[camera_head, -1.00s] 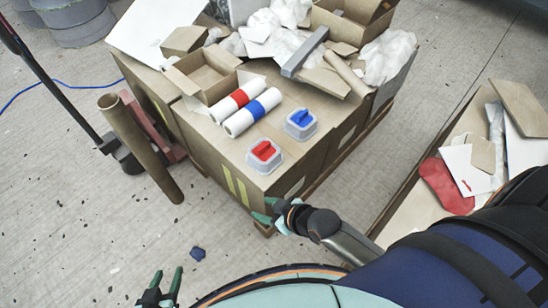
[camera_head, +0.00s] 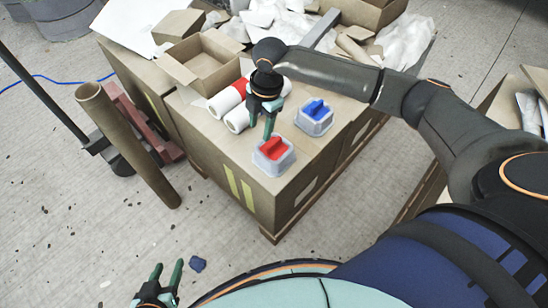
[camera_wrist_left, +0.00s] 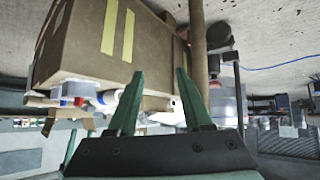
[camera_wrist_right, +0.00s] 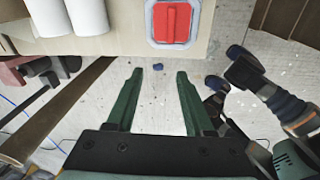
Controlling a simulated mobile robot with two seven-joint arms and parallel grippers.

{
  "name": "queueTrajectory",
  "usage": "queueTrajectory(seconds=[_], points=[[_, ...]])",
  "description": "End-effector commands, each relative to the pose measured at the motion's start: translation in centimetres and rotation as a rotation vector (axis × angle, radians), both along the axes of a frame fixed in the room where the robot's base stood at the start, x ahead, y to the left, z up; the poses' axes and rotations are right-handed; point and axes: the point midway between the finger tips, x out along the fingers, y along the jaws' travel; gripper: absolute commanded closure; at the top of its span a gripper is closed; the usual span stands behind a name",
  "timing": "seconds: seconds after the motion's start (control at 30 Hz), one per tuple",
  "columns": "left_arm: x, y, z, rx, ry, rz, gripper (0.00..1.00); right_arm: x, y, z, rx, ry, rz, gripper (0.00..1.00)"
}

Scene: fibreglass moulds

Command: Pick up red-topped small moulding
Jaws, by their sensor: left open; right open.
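The red-topped small moulding (camera_head: 274,155) is a grey block with a red top, on the near corner of the cardboard-covered pallet box (camera_head: 222,155). My right gripper (camera_head: 270,130) is open and hangs just above and behind it in the head view. In the right wrist view the moulding (camera_wrist_right: 173,22) lies at the top edge, beyond the open, empty fingers (camera_wrist_right: 158,72). My left gripper (camera_head: 167,268) is open and empty, low over the floor, away from the box. The left wrist view shows its fingers (camera_wrist_left: 155,75) in front of the box side.
A blue-topped moulding (camera_head: 314,117) stands to the right of the red one. Rolls with red and blue bands (camera_head: 228,99) lie behind, partly hidden by my right gripper. An open carton (camera_head: 205,66) is further back. A brown tube (camera_head: 128,145) leans at the left.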

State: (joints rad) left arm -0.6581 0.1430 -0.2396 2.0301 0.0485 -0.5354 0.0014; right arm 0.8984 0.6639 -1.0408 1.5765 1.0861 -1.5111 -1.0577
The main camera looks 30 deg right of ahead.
Motion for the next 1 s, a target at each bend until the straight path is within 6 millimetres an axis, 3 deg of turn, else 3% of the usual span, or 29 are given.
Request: queueTrajectory(seconds=[0.1,0.33,0.63,1.0], points=[[0.5,-0.2,-0.7,-0.003,-0.011,-0.005,0.5,0.5,-2.7,1.3,-0.066,0.031,0.051,0.47],[0.8,-0.2,-1.0,-0.002,-0.018,-0.008,0.5,0.5,-4.6,2.3,-0.112,0.07,0.093,0.47],[0.8,-0.1,-1.9,-0.001,-0.02,-0.007,0.5,0.5,-4.6,-2.8,-0.114,0.072,0.095,0.47],[0.2,0.3,-3.3,0.006,-0.008,-0.004,0.5,0.6,-4.3,-6.6,-0.112,0.07,0.095,0.47]])
